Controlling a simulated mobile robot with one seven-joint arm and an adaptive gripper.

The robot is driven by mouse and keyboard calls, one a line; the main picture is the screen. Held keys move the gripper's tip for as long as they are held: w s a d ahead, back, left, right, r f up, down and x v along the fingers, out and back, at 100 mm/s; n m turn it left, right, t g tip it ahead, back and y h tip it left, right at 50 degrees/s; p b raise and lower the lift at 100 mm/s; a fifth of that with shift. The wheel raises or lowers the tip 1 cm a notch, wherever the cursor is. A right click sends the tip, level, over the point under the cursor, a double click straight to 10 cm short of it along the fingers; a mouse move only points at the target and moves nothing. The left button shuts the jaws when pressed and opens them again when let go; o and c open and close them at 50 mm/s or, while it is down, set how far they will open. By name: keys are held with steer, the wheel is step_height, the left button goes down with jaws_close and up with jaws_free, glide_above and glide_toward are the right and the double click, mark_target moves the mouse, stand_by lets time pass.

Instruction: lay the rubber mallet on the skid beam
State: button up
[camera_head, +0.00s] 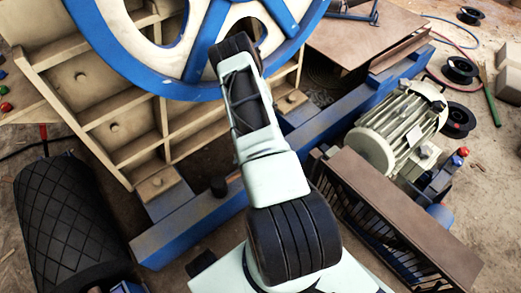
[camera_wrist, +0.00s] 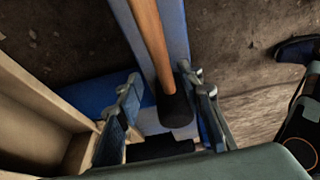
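The rubber mallet shows in the camera_wrist view, with a wooden handle (camera_wrist: 150,40) running up to the top edge and a black head (camera_wrist: 176,108) at its lower end. The mallet appears over a pale blue beam (camera_wrist: 179,35); whether it rests on it I cannot tell. My gripper (camera_wrist: 164,92) is open, its fingers apart on either side of the mallet's head. The head is close to the right finger; contact is unclear. In the camera_head view the blue skid beam (camera_head: 190,229) runs diagonally under the machine. My arm hides the gripper there, and I see no mallet.
A blue-rimmed flywheel (camera_head: 205,90) and the ribbed cream crusher body (camera_head: 85,85) stand close to my arm. A motor (camera_head: 400,125) and a brown slatted guard (camera_head: 405,215) are at the right.

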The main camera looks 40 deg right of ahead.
steer(key=d, duration=1)
steer(key=shift+d+f, duration=0.3)
steer(key=shift+d, duration=0.1)
